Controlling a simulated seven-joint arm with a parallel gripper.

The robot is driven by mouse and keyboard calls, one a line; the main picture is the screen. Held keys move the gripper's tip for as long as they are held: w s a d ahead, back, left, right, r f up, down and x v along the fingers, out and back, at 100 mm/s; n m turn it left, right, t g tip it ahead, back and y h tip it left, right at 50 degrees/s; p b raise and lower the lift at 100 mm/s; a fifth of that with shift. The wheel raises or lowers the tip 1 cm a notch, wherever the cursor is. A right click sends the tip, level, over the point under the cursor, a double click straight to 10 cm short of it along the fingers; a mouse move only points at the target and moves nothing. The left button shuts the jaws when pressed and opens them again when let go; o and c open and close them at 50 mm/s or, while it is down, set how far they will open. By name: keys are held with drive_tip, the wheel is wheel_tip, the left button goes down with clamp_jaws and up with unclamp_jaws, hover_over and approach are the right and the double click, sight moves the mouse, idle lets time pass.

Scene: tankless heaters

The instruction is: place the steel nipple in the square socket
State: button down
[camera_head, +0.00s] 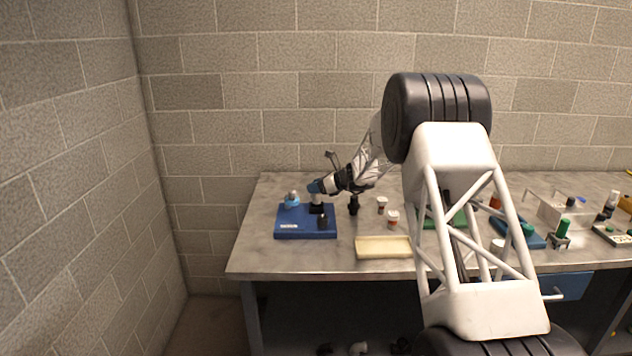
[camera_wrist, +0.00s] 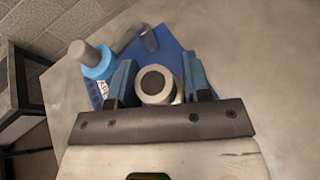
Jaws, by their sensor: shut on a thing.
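My gripper (camera_head: 316,188) is above the blue board (camera_head: 291,232) at the left of the bench. In the wrist view my gripper (camera_wrist: 159,82) has its blue fingers shut on the steel nipple (camera_wrist: 155,86), a grey cylinder seen end-on with a dark round face. In the head view the nipple (camera_head: 316,199) shows as a small pale piece under the fingers. It is right over or in a black holder (camera_head: 317,209) on the board; I cannot tell which, nor whether this holder is the square socket. The wrist view hides what lies under the nipple.
A blue collar with a grey peg (camera_head: 292,200) stands on the board's left; it also shows in the wrist view (camera_wrist: 97,62). A dark post (camera_head: 322,222) stands at the board's front right. A cream tray (camera_head: 384,253) and small jars (camera_head: 393,219) stand to the right.

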drive_tip(key=shift+f, duration=0.8)
drive_tip(key=shift+f, duration=0.6)
idle(0.4)
drive_tip(key=shift+c, duration=2.4)
unclamp_jaws()
drive_tip(key=shift+d, duration=0.1)
drive_tip(key=v, duration=0.7)
drive_tip(key=shift+s+d, duration=0.15)
drive_tip(key=shift+d, duration=0.05)
drive_tip(key=shift+r, duration=0.15)
drive_tip(key=shift+s, duration=0.1)
